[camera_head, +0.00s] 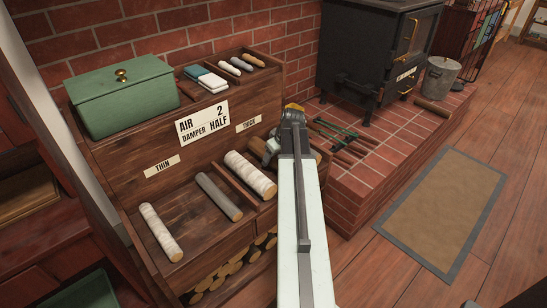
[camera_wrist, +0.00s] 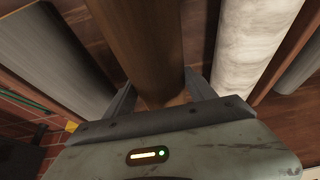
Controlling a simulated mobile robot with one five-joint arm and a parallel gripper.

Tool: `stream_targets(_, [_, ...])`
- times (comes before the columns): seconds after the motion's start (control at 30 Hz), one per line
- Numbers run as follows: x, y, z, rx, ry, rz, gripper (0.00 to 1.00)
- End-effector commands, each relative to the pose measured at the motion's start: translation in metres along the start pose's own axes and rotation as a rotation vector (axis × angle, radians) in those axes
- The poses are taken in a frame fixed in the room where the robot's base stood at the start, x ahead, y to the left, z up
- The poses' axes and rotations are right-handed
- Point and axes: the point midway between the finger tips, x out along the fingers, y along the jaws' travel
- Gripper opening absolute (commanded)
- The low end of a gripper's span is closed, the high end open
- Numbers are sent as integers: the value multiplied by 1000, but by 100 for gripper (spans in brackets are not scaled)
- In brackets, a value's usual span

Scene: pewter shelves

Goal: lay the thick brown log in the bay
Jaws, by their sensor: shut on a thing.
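The thick brown log (camera_wrist: 138,45) lies between the two fingers of my gripper (camera_wrist: 160,93) in the wrist view, and the gripper is shut on it. In the head view my gripper (camera_head: 271,150) is over the bay under the THICK label (camera_head: 249,123). A small part of the brown log (camera_head: 258,146) shows there; my arm hides most of it. A thick white-barked log (camera_head: 250,175) lies beside it, also in the wrist view (camera_wrist: 250,45). A grey log (camera_wrist: 45,50) lies on its other side. I cannot tell whether the brown log touches the bay floor.
A thin grey log (camera_head: 219,197) and a thin white log (camera_head: 160,232) lie in the bay under the THIN label (camera_head: 162,166). A green lidded box (camera_head: 122,98) stands on the rack. A brick hearth (camera_head: 345,185) with fire tools, a stove (camera_head: 375,50) and a bucket (camera_head: 440,80) is right.

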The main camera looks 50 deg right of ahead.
Motion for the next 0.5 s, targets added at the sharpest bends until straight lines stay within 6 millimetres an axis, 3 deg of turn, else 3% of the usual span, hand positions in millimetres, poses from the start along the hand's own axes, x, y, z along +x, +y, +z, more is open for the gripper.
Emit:
stream_targets(0.43, [6, -1, 2, -1, 1, 0, 0])
stream_targets(0.47, [6, -1, 2, -1, 1, 0, 70])
stream_targets(0.5, [6, -1, 2, -1, 1, 0, 81])
